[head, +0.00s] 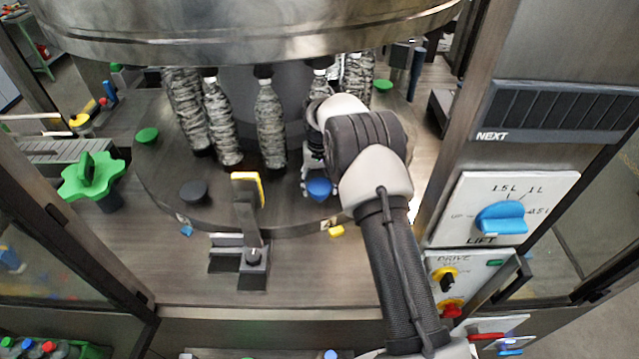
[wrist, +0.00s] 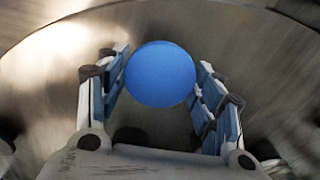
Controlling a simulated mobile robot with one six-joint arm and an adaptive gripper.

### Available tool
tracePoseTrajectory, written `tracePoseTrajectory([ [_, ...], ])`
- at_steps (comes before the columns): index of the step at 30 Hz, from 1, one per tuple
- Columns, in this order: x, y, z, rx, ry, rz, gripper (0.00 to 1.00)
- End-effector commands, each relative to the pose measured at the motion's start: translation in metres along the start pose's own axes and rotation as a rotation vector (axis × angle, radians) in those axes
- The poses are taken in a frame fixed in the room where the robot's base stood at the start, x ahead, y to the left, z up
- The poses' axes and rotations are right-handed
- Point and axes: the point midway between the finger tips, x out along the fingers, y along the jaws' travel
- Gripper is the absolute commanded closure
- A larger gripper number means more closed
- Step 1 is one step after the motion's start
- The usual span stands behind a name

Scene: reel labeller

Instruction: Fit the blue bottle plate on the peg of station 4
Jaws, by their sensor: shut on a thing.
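The blue bottle plate (head: 319,188) is a small round dish, held low over the front right part of the round dark turntable (head: 235,205). My gripper (head: 315,179) is shut on it. In the wrist view the blue plate (wrist: 160,74) fills the gap between the two fingers of the gripper (wrist: 161,82), its round face towards the camera. The peg of station 4 is not visible; the plate, my gripper or my arm may hide it. I cannot tell whether the plate touches anything below.
Several dark-patterned bottles (head: 270,125) hang under the big metal drum (head: 250,30), close left of my gripper. A black plate (head: 193,192) and a green plate (head: 148,136) sit on the turntable. A yellow-edged bracket (head: 247,200) stands in front. The control panel (head: 500,205) is at right.

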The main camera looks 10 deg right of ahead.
Motion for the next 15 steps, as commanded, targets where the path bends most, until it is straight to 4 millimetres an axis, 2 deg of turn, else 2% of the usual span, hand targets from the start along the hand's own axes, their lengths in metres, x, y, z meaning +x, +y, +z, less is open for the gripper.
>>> tracePoseTrajectory([
  [15, 0.022, 0.000, 0.000, 0.000, 0.001, 0.000, 0.64],
])
